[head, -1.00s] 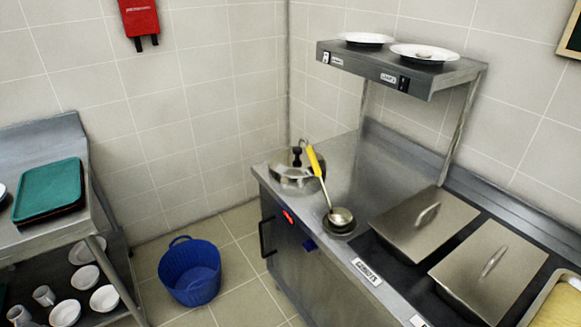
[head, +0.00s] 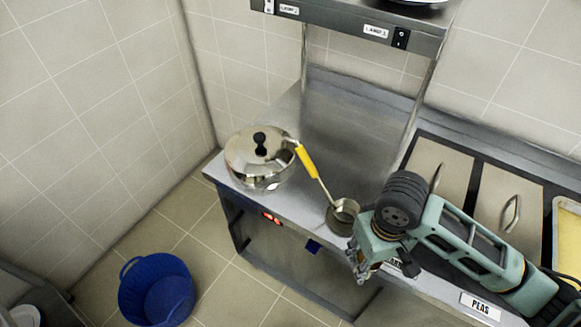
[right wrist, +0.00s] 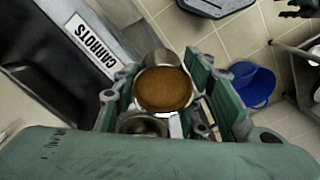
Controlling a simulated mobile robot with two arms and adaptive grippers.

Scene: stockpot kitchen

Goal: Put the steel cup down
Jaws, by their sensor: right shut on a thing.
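The steel cup (right wrist: 163,90) shows in the right wrist view with a brown filling, upright as far as I can see. My right gripper (right wrist: 170,100) is shut on it, with a green finger on either side. In the head view my right gripper (head: 360,262) hangs by the counter's front edge, just right of the ladle bowl; the cup is mostly hidden there. A dark gripper part at the top right corner of the right wrist view (right wrist: 298,8) looks like my left gripper; its jaws are unclear.
A lidded steel pot (head: 258,160) stands on the counter (head: 325,135). Counter behind these is clear. A blue basket (head: 157,290) stands on the floor.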

